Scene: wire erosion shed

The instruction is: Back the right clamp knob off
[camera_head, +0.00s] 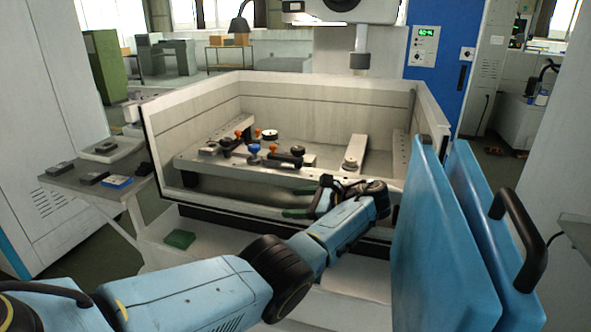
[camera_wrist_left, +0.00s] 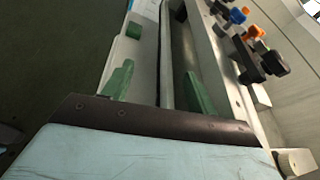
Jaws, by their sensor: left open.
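A clamp on the right (camera_head: 288,158) lies on the rail in the machine's tank, with a black knob (camera_head: 298,150) and an orange knob (camera_head: 272,148) at it. In the left wrist view the black knob (camera_wrist_left: 275,63) and orange knob (camera_wrist_left: 254,33) show at the upper right. A blue knob (camera_head: 253,149) stands left of them. I cannot tell for certain which is the right clamp knob. My left gripper (camera_head: 293,202) is open and empty, its green fingers apart near the tank's front wall, in front of and below the clamp. My right gripper is not in view.
The tank's front wall (camera_head: 270,217) runs below my left gripper. Blue door panels (camera_head: 440,240) stand close on the right. A side table (camera_head: 75,180) with small blocks is at the left. A green block (camera_head: 179,240) lies on the ledge below the tank.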

